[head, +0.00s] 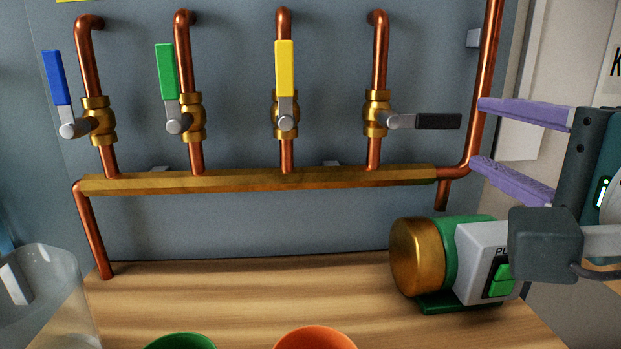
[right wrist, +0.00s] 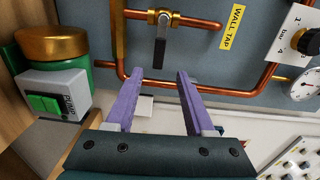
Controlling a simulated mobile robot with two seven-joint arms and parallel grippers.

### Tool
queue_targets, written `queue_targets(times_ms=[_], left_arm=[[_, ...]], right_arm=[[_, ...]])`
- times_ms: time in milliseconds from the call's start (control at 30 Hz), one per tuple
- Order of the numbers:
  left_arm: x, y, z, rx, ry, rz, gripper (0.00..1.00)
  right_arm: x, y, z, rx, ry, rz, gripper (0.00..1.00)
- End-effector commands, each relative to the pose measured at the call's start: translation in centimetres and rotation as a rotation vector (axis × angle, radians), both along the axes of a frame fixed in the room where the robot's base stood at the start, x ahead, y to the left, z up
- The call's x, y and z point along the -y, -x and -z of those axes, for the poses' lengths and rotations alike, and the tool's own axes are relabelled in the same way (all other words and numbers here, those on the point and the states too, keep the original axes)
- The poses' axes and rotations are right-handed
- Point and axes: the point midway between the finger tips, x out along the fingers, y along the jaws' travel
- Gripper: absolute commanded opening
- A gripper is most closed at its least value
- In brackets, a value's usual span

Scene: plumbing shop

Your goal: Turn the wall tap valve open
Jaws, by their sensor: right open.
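The wall tap valve (head: 377,115) is the rightmost of the valves above the brass manifold (head: 260,181). Its black lever (head: 437,121) points right, across its upright copper pipe. My right gripper (head: 477,132) comes in from the right, open and empty, with purple fingers one above the other. The lever's free end is just left of the fingertips, at a height between them. In the right wrist view the black lever (right wrist: 160,52) points at the gap between the open fingers (right wrist: 158,75), near the yellow WALL TAP label (right wrist: 232,27). My left gripper is not in view.
Valves with blue (head: 56,78), green (head: 166,72) and yellow (head: 285,69) levers stand to the left, levers up. A pump (head: 460,262) sits on the wooden bench below my gripper. A vertical copper pipe (head: 485,60) runs close by the fingertips. A gauge (right wrist: 305,86) shows in the wrist view.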

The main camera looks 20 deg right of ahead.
Motion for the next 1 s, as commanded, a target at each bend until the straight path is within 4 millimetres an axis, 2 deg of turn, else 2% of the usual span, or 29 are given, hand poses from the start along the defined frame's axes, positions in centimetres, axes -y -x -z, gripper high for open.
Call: queue_targets(times_ms=[33,267,700,833,1000], left_arm=[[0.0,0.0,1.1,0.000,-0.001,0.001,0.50],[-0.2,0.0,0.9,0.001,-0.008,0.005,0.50],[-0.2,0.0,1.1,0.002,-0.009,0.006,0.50],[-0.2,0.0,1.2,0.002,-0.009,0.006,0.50],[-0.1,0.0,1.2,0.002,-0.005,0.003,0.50]], right_arm=[[0.1,0.0,0.8,0.016,-0.014,0.005,0.54],[0.5,-1.3,0.3,0.034,-0.028,0.007,0.54],[2.2,-8.3,0.4,0.031,-0.025,0.007,0.54],[2.4,-9.3,0.5,0.030,-0.027,0.007,0.54],[2.5,-9.7,0.5,0.029,-0.027,0.007,0.54]])
